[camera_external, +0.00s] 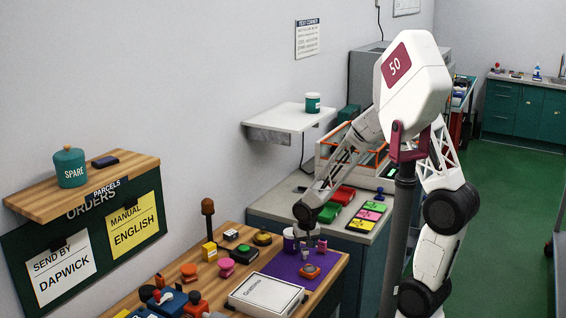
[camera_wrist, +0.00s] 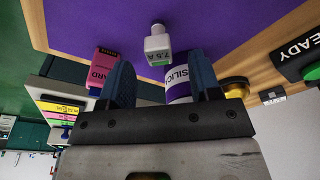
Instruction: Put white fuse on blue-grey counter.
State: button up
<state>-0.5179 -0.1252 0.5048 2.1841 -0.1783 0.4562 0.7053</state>
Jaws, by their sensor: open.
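The white fuse (camera_wrist: 157,42), marked 7.5 A, stands on the purple mat (camera_wrist: 105,25) in the wrist view. It lies just beyond my open gripper (camera_wrist: 160,66), near the middle of the gap between the two blue fingers, and nothing is held. In the external view my gripper (camera_external: 306,240) is low over the wooden bench, by the purple mat (camera_external: 284,266); I cannot make out the fuse there. The blue-grey counter (camera_external: 268,204) is behind the bench, with a pale top.
A white-and-purple container (camera_wrist: 178,92) marked SILIC stands close by the right finger. A pink-and-purple item (camera_wrist: 104,66) is beside the left finger.

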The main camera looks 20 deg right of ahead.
aim_at(305, 249)
jog(key=shift+f, duration=0.1)
jog(key=shift+f, duration=1.5)
jog(key=shift+w+f, duration=0.2)
jog(key=shift+f, duration=0.8)
jog(key=shift+c, duration=0.4)
grip_shut()
jog(key=shift+r, duration=0.1)
jog(key=shift+r, duration=0.65)
notch_tip(305, 249, up, 2)
jog(key=shift+r, duration=0.1)
jog(key=s+d, duration=0.3)
jog(key=s, duration=0.4)
jog(key=s+d+r, duration=0.1)
jog(key=s+d, duration=0.3)
jog(key=s, duration=0.3)
jog(key=shift+d+r, duration=0.15)
